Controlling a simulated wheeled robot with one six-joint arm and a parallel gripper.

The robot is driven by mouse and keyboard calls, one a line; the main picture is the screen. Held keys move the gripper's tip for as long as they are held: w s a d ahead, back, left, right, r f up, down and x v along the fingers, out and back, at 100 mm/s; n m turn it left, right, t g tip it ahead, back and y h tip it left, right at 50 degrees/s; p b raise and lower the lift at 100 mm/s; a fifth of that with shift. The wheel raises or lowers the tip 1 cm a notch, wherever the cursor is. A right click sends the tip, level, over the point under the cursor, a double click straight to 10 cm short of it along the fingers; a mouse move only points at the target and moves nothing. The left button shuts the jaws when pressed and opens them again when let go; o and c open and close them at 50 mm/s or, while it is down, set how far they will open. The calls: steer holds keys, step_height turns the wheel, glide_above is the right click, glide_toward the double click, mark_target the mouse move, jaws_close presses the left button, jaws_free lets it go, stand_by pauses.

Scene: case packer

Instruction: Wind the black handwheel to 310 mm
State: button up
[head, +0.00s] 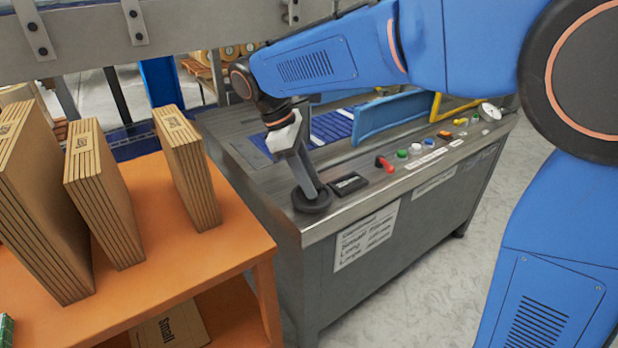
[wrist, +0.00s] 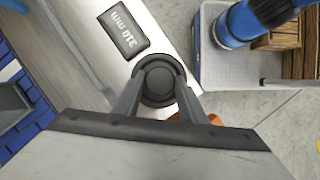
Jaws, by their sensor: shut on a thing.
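The black handwheel (head: 312,199) sits at the near left corner of the grey machine top. In the wrist view the handwheel (wrist: 158,86) lies between my fingers. My gripper (head: 308,190) points down onto it, and in the wrist view my gripper (wrist: 158,92) is shut with a finger on each side of the wheel's hub. Right beside the handwheel is a small black display (head: 349,184). In the wrist view the display (wrist: 122,29) reads 310 mm. Part of the wheel is hidden by my fingers.
A red lever (head: 384,164), a green button (head: 402,153) and other controls line the machine's front edge. A paper sign (head: 366,236) is on its front. An orange table (head: 150,262) with stacks of flat cartons (head: 190,168) stands close on the left.

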stand_by(0.4)
steer(key=o, duration=1)
steer(key=v, duration=1.7)
steer(key=shift+r, duration=0.25)
